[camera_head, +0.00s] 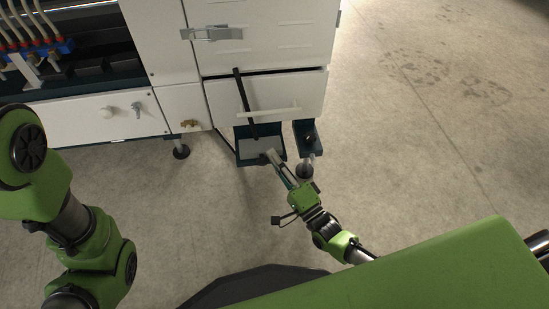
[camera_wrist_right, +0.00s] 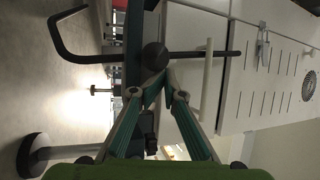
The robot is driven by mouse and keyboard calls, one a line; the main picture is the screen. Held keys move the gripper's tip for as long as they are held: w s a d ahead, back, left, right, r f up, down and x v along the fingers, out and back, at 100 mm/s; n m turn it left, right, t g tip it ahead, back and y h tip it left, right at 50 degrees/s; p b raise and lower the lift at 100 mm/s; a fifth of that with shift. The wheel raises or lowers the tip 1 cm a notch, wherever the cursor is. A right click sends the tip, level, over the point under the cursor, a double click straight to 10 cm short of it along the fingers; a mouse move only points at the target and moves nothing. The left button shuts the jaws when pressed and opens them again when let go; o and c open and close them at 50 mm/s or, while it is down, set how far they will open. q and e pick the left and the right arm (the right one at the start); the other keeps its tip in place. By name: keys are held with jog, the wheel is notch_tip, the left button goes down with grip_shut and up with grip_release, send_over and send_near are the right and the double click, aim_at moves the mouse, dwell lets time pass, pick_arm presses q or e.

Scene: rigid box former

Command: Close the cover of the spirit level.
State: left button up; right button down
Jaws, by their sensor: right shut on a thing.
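My right gripper (camera_head: 268,155) is low in front of the white machine, at the front edge of a dark bracket (camera_head: 246,153) with a grey plate. In the right wrist view its green fingers (camera_wrist_right: 162,80) converge and are shut at the near edge of a dark round piece (camera_wrist_right: 153,56). This piece may be the spirit level's cover; the level itself cannot be made out. How firmly the fingertips sit on it is hidden. My left arm is at the left of the head view; its gripper is out of view.
A black bar (camera_head: 244,95) rises from the bracket past a pale drawer handle (camera_head: 270,112); it also shows in the right wrist view (camera_wrist_right: 205,53). A second dark bracket (camera_head: 307,134) is to the right, above a machine foot (camera_head: 305,171). The concrete floor (camera_head: 430,130) at right is clear.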

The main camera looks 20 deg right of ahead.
jog(key=shift+w+d, duration=0.15)
jog(key=shift+d, duration=0.15)
jog(key=v, duration=0.8)
jog(key=shift+a, duration=0.3)
jog(key=shift+f, duration=0.15)
